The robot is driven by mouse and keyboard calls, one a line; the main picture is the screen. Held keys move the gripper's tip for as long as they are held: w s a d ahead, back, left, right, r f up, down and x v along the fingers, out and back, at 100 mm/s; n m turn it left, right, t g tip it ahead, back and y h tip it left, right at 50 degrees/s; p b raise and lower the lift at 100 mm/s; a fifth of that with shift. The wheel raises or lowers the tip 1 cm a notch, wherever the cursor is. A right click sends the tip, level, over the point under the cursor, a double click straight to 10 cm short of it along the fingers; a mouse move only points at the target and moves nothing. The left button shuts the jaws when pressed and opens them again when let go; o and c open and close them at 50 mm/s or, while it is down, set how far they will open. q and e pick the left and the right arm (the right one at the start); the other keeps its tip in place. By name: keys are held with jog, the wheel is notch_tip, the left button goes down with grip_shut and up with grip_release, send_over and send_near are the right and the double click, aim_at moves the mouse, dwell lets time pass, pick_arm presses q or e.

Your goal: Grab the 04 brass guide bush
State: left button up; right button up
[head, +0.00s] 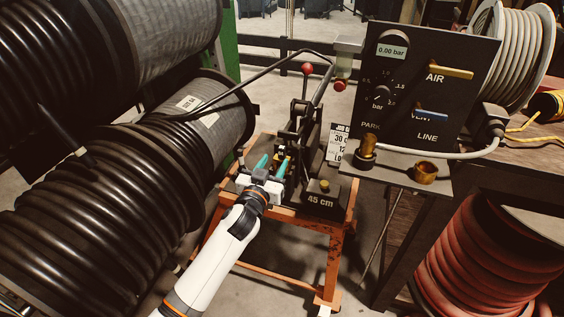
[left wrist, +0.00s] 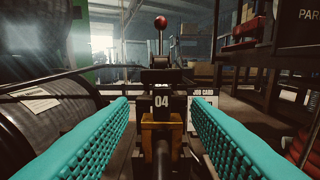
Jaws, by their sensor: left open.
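A brass-coloured block, the guide bush (left wrist: 152,135), sits below a black plate marked 04 (left wrist: 161,101) in the left wrist view. A dark rod or hose runs through or in front of it toward the camera. My left gripper (head: 272,164) is open at the crimper bench in the head view. Its two teal fingers stand apart on either side of the bush in the left wrist view, with nothing visible held between them. In the head view the bush is mostly hidden among the fingers and the crimper. My right gripper is not in view.
The black crimper (head: 303,135) has a red-knobbed lever (head: 307,69) and stands on an orange frame (head: 325,228). A 45 cm block (head: 322,200) is to its right. Large hose reels (head: 95,210) crowd the left. The control panel (head: 432,85) and brass fittings (head: 425,172) are at right.

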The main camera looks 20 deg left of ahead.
aim_at(281, 152)
pick_arm(q)
jog(key=w, duration=0.6)
jog(key=shift+w+d+f, duration=0.1)
jog(key=shift+w+d, duration=0.1)
jog(key=shift+w, duration=0.2)
grip_shut()
